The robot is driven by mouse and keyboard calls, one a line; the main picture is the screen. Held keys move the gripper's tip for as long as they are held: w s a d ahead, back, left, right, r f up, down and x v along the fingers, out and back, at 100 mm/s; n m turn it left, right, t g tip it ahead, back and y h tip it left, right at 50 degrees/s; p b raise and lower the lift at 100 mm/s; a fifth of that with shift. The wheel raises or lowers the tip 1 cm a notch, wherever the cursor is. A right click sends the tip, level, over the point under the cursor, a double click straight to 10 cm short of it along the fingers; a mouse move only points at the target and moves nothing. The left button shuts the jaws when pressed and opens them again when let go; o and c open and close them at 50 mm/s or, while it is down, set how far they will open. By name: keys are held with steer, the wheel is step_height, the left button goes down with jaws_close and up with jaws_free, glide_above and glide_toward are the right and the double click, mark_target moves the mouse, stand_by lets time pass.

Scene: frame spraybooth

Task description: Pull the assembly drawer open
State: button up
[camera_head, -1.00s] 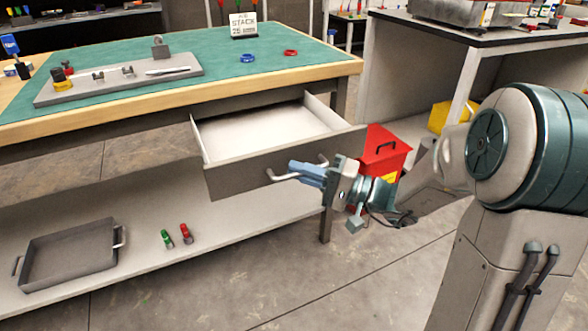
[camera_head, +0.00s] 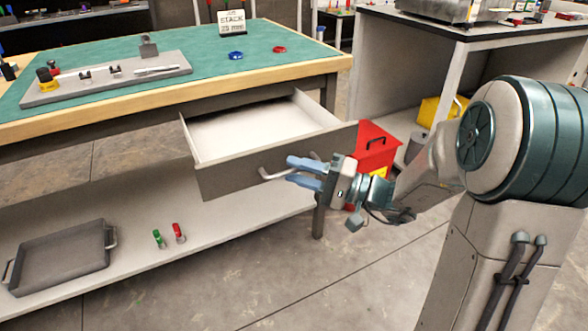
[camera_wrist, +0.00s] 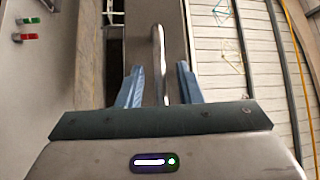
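The assembly drawer (camera_head: 228,178) under the green-topped workbench stands pulled out, and its pale inside shows empty. Its front carries a metal bar handle (camera_head: 274,174), which also shows in the wrist view (camera_wrist: 158,62). My gripper (camera_head: 304,172) is at the right part of the handle. In the wrist view my gripper (camera_wrist: 158,88) has its two blue fingers spread apart, one on each side of the handle bar, with a gap on both sides. Nothing is gripped.
A red toolbox (camera_head: 372,150) stands on the floor behind my gripper. A grey tray (camera_head: 60,258) and red and green small items (camera_head: 178,233) lie on the lower shelf. The floor in front of the bench is clear.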

steer(key=p+v, duration=0.2)
steer(key=v, duration=1)
steer(key=shift+d, duration=0.35)
steer(key=shift+s, duration=0.1)
steer(key=s+a+r+n+g+h+p, duration=0.1)
steer(key=s+a+r+g+h+p, duration=0.25)
steer(key=s+r+h+p, duration=0.35)
steer(key=s+a+r+n+g+h+p, duration=0.1)
steer(key=s+a+r+g+h+p, duration=0.1)
steer(key=s+r+g+p, duration=0.5)
steer(key=d+r+t+h+p, duration=0.3)
steer(key=r+h+p, duration=0.2)
steer(key=r+p, duration=0.2)
steer(key=d+r+t+h+p, duration=0.4)
steer(key=r+p, duration=0.3)
steer(key=p, duration=0.3)
steer(key=shift+w+r+h, duration=0.2)
steer(key=shift+w+h, duration=0.15)
steer(key=shift+h, duration=0.05)
steer(key=shift+t, duration=0.25)
